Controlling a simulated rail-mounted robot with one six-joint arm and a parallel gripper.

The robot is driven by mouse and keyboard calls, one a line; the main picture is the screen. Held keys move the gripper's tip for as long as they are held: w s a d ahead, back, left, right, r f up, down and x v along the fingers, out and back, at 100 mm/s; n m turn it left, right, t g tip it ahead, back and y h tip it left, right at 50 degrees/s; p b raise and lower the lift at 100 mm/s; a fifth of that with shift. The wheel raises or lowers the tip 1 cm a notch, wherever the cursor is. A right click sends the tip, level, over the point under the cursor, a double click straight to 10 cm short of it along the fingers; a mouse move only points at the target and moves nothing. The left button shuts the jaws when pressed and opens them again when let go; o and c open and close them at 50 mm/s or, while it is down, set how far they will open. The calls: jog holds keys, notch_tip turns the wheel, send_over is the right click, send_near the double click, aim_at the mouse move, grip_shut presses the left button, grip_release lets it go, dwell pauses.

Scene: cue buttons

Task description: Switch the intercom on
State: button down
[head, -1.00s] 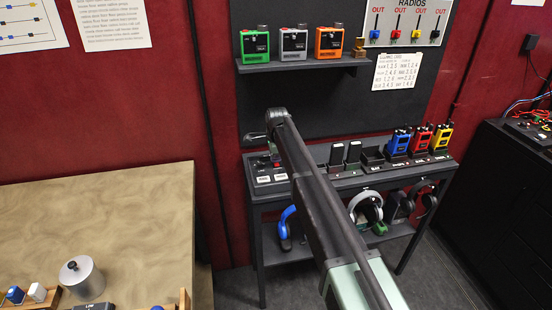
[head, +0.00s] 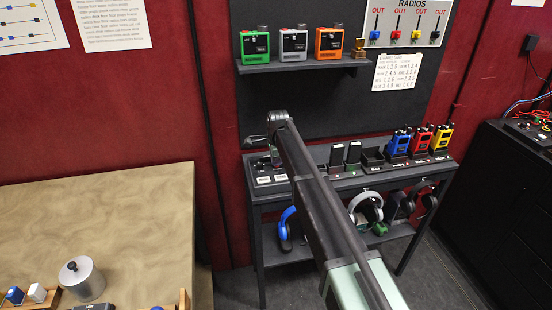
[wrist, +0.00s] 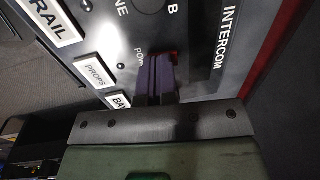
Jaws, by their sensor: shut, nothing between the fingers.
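The intercom panel (head: 262,181) is at the left end of the dark desk. It fills much of the wrist view, where the word INTERCOM (wrist: 228,38) shows on its dark face. My gripper (wrist: 157,62) is shut and empty, its fingertips at the panel beside the partly covered power lettering (wrist: 138,58). A small red part (wrist: 174,55) shows right beside the fingertips; most of it is hidden, and I cannot tell whether they touch it. In the head view my gripper (head: 275,158) is over the panel, partly hidden by my arm.
White labels (wrist: 95,71) sit on the panel. Black handsets (head: 354,152) and blue, red and yellow radios (head: 420,140) stand along the desk to the right. A shelf (head: 300,66) with three coloured boxes hangs above. Headsets (head: 365,205) hang below.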

notch_tip(320, 180, up, 14)
jog(key=s+p, duration=0.1)
jog(key=p, duration=1.3)
jog(key=shift+s+d, duration=0.25)
jog(key=shift+s, duration=0.05)
jog(key=shift+w+a, duration=0.15)
jog(key=shift+w, duration=0.5)
jog(key=f+b, duration=0.4)
jog(key=w+f+b, duration=0.1)
jog(key=f+b, duration=0.9)
jog(key=shift+w+a, duration=0.3)
jog(key=shift+w, duration=0.05)
jog(key=shift+r, duration=0.1)
